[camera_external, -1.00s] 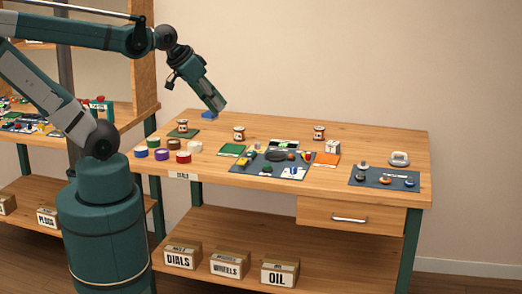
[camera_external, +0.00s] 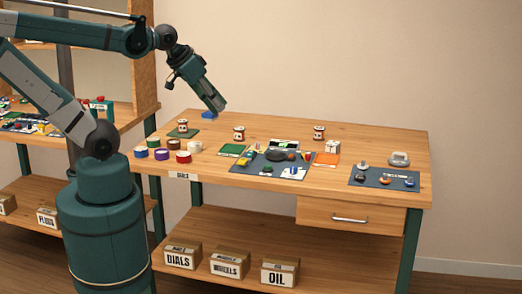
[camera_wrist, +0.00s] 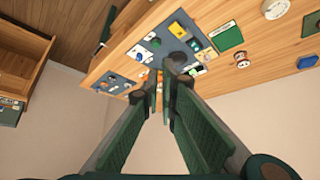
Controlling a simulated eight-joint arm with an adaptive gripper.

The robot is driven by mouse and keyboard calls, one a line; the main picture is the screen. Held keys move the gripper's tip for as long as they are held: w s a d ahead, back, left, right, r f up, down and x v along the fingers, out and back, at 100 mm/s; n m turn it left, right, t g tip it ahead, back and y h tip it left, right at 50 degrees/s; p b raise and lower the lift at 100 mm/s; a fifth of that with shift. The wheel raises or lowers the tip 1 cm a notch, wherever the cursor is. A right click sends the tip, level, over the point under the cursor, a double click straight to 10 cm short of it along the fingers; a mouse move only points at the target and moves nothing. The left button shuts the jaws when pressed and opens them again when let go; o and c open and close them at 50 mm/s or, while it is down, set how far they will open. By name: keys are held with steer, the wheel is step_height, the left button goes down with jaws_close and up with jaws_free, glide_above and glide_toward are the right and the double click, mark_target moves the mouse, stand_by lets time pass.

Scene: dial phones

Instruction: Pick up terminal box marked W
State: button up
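I cannot read a W on anything, so I cannot tell which thing is the terminal box. A small white box (camera_external: 332,146) stands by an orange mat. My gripper (camera_external: 219,112) hangs above the back left of the bench, close to a blue block (camera_external: 209,114) in the picture.
Coloured tape rolls (camera_external: 183,157) sit at the front left of the wooden bench (camera_external: 400,140). A dark mat (camera_external: 262,167) with small parts lies at the middle, another (camera_external: 370,180) at the right. Labelled boxes (camera_external: 230,264) stand on the lower shelf. The back right is clear.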

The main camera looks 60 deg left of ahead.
steer(key=o, duration=1.3)
steer(key=w+r+n+g+h+p, duration=0.25)
steer(key=w+n, duration=1.05)
steer(key=w, duration=1.2)
steer(key=w+a+f+n+p, duration=0.1)
steer(key=w+f+n, duration=0.2)
steer(key=w+f, duration=0.3)
steer(key=w+a+f+n+g+h+p, duration=0.1)
steer(key=w+f+n, duration=0.3)
steer(key=w, duration=0.5)
steer(key=w+a+f+n+g+p, duration=0.1)
steer(key=w+a+f+n, duration=0.1)
steer(key=w+f+n, duration=0.2)
steer(key=shift+w+a+f+h, duration=0.15)
steer(key=shift+w+f, duration=0.75)
steer(key=shift+f, duration=0.25)
steer(key=shift+w+a+f+h, duration=0.1)
steer(key=shift+w+a+f, duration=0.05)
steer(key=shift+w+f, duration=0.9)
